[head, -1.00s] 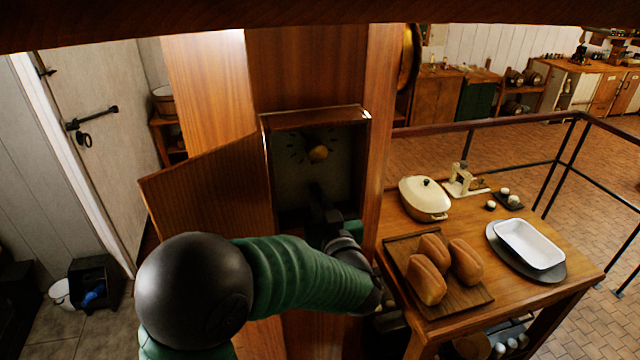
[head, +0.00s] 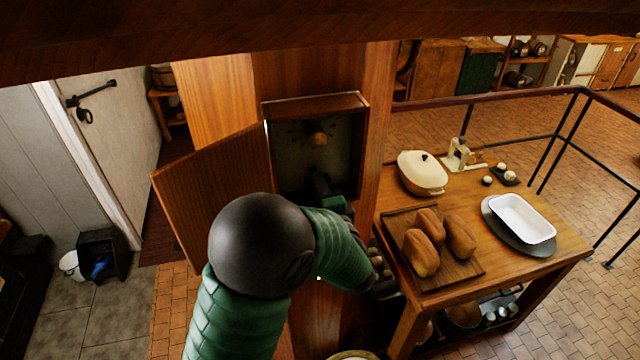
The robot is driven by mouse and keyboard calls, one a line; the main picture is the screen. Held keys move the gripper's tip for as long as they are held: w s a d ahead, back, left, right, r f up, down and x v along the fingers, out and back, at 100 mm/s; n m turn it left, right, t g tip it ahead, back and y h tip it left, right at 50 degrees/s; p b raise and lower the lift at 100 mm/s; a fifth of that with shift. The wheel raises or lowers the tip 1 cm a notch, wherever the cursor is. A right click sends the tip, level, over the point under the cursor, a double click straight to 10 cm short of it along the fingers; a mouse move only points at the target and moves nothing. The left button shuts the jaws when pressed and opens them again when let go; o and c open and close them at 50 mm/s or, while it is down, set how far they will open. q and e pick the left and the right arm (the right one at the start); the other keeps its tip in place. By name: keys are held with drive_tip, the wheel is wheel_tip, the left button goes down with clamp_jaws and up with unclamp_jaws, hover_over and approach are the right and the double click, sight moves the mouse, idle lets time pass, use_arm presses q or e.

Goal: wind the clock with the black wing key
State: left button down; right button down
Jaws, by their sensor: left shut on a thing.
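The clock (head: 340,158) is a shallow wooden case on a wooden post, with its door (head: 215,195) swung open to the left. Inside is a dark face with a round brass-coloured knob (head: 318,139) near its upper middle. My left gripper (head: 322,186) is at the lower part of the open case, below the knob and apart from it in the picture. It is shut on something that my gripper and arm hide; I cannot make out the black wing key. My right gripper is not in view.
A table on the right (head: 540,258) holds loaves on a board (head: 400,222), a lidded cream pot (head: 422,172) and a white dish (head: 523,218). A dark railing (head: 480,97) runs behind it. A dark beam (head: 300,35) crosses the top.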

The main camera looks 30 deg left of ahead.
use_arm(q)
drive_tip(key=m, duration=0.5)
drive_tip(key=shift+f+m, duration=0.25)
drive_tip(key=shift+m, duration=0.15)
drive_tip(key=m, duration=0.6)
drive_tip(key=c, duration=1.7)
unclamp_jaws()
drive_tip(key=shift+c, duration=0.2)
drive_tip(key=shift+o, duration=1.1)
drive_tip(key=shift+w, duration=0.2)
drive_tip(key=shift+r, duration=0.1)
drive_tip(key=v, duration=0.6)
